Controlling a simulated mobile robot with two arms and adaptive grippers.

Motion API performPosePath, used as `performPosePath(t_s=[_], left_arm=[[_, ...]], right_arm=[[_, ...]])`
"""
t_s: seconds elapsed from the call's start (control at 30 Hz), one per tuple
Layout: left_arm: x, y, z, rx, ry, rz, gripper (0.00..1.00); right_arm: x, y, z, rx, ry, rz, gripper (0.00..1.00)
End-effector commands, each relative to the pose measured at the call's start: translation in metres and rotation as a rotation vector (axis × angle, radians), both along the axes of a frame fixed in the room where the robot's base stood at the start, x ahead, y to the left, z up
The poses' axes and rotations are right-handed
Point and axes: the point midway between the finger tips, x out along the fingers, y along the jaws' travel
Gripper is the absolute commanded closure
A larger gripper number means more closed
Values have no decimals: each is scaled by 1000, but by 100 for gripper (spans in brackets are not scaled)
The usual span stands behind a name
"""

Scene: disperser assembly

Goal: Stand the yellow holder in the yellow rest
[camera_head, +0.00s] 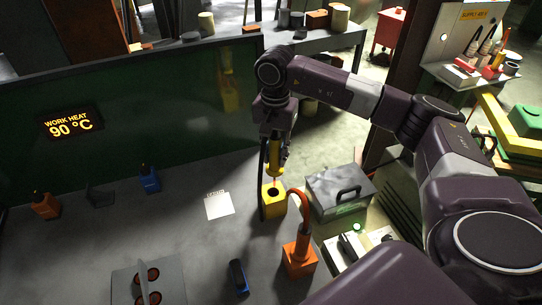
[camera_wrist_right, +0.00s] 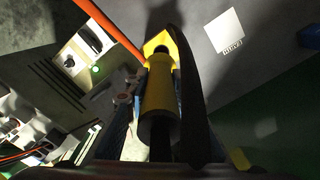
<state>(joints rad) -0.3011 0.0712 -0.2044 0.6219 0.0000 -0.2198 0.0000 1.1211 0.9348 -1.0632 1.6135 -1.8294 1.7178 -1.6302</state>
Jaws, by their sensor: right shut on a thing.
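The yellow holder (camera_head: 276,156) is upright in my right gripper (camera_head: 274,166), which is shut on it. In the right wrist view the holder (camera_wrist_right: 158,100) runs between the fingers, its far end pointing at the yellow rest. The yellow rest (camera_head: 273,203) is a small block standing on the grey table, directly below the holder in the head view; part of it also shows in the right wrist view (camera_wrist_right: 151,44). My left gripper is out of view.
An orange rest with a curved orange cable (camera_head: 300,258) stands close at the right, beside a grey toolbox (camera_head: 340,192). A white paper note (camera_head: 219,205) lies left. Blue (camera_head: 149,179) and orange (camera_head: 45,205) pieces stand farther left. A green panel (camera_head: 130,105) closes the back.

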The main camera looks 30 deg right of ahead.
Motion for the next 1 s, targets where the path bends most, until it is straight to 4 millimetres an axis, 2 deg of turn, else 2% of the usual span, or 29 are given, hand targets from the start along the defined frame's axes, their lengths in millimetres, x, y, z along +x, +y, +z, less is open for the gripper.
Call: performPosePath(t_s=[0.07,0.17,0.5,1.0], left_arm=[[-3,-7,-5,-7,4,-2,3],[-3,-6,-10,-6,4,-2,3],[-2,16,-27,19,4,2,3],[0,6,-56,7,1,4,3]], right_arm=[[0,1,-7,1,0,2,100],[0,1,-16,1,0,2,100],[0,1,-50,1,-1,4,100],[0,1,-96,1,-2,4,100]])
